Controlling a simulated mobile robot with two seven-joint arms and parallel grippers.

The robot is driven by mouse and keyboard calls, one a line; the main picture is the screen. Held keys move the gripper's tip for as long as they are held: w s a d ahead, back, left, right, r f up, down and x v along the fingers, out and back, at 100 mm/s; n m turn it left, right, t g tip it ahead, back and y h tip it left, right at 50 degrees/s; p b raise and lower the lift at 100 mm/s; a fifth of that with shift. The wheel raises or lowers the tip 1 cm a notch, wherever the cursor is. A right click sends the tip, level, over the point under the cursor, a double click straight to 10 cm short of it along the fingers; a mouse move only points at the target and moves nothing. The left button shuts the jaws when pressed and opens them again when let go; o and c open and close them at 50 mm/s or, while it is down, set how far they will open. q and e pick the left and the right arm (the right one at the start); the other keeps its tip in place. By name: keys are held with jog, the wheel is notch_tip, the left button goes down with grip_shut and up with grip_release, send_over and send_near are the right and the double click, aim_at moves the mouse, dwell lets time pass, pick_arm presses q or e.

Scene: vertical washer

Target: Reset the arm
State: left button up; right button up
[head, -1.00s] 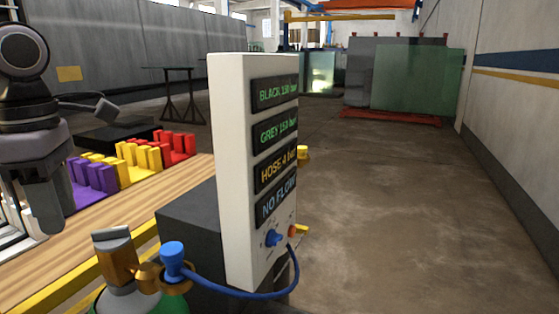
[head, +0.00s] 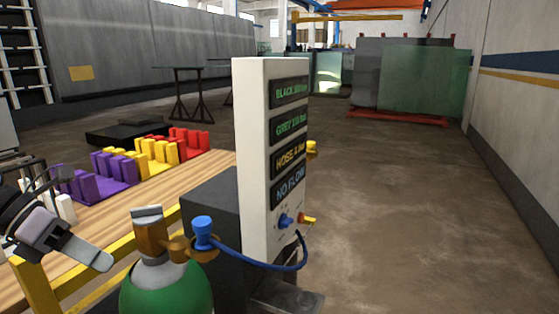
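My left gripper (head: 84,252) is at the lower left in the head view, angled down to the right. One grey finger shows clearly, and I cannot make out the gap to the other, so its opening is unclear. It is in front of the wooden bench, left of the green cylinder, and I see nothing held in it. My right gripper is not in view.
A white panel (head: 257,165) with lit readouts stands mid-view, with a blue hose (head: 262,265) to the brass valve of a green cylinder (head: 168,292). Purple (head: 103,180), yellow and red blocks sit on the wooden bench (head: 150,195). Floor is open at right.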

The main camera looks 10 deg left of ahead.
pick_arm(q)
notch_tip(320, 180, down, 20)
jog(key=s+r+n+t+y+p, duration=0.1)
jog(key=s+n+t+y, duration=0.1)
jog(key=n+t, duration=1.55)
jog(key=s+d+f+n+g+y, duration=0.2)
jog(key=s+d+f+n+g, duration=0.3)
jog(key=n, duration=0.6)
jog(key=s+d+f+n+g+y, duration=0.2)
jog(key=s+d+f+n+g, duration=0.3)
jog(key=d+f+n, duration=0.5)
jog(key=shift+s+n+y+p, duration=0.25)
jog(key=shift+n+y+p, duration=0.1)
jog(key=shift+p, duration=0.1)
jog(key=shift+o, duration=0.4)
